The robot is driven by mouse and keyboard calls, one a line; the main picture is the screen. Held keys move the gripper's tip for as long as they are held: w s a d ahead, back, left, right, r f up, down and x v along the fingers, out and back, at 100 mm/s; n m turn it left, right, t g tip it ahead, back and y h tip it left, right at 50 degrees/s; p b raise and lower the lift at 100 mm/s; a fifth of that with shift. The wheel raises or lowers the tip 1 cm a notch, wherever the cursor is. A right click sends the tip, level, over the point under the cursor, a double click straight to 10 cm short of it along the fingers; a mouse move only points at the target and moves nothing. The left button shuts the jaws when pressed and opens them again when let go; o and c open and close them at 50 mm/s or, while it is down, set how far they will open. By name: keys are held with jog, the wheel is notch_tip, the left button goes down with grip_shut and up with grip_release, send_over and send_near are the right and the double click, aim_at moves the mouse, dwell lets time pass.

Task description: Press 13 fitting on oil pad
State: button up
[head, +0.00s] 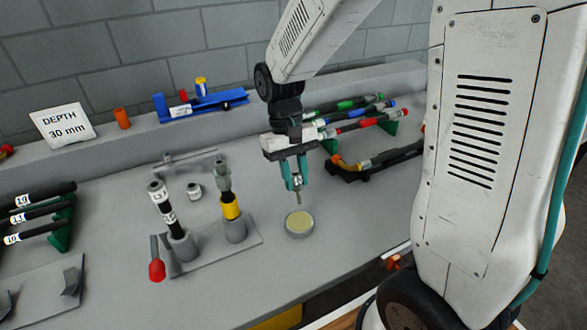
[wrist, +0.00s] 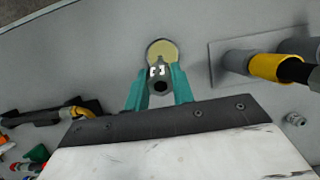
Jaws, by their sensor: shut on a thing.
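My gripper (head: 295,182) has teal fingers, which are shut on a small grey metal fitting (head: 298,196). The fitting points downward. In the wrist view the fitting (wrist: 159,86) sits between the fingers with a dark round opening and white label marks that I cannot read. The oil pad (head: 299,223) is a round pale yellow pad in a grey dish on the bench. In the wrist view the pad (wrist: 161,48) shows just beyond the fitting, partly hidden by it. In the head view the fitting's tip appears a little above the pad, apart from it.
Left of the pad, a grey plate (head: 212,257) holds two upright hoses, one with a yellow band (head: 231,208). A red-tipped tool (head: 157,269) and a loose grey fitting (head: 194,191) are nearby. Hose racks stand behind right and far left. A sign (head: 64,128) reads "DEPTH 30 mm".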

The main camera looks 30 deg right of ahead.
jog(key=shift+f, duration=2.65)
jog(key=shift+s+f, duration=0.1)
jog(key=shift+f, duration=0.6)
jog(key=shift+r, duration=3.55)
